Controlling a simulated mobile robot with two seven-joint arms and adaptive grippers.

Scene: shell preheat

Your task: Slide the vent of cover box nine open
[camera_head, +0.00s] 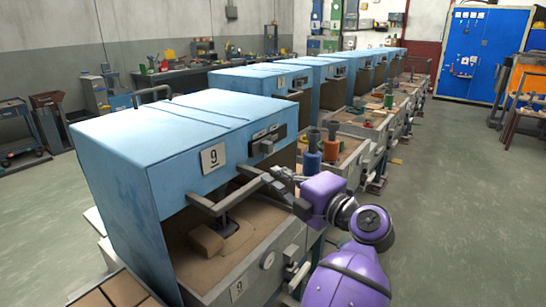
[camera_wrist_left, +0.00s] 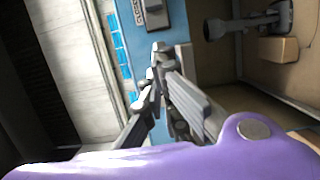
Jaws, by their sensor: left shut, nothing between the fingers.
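In the left wrist view, part of the vent (camera_wrist_left: 138,14) shows at the top edge, with lettering that reads CLOSED. My left gripper (camera_head: 270,181) is shut and empty, below the vent and close to the hood's grey handle bar. Its fingertips also show in the left wrist view (camera_wrist_left: 160,52), below the vent on the picture, apart from it.
The grey handle bar (camera_head: 222,197) juts out in front of the hood. Below it is a sand-filled bench (camera_head: 258,222) with a brown block (camera_head: 206,239). More blue hoods (camera_head: 262,80) stand in a row behind. Floor at right is open.

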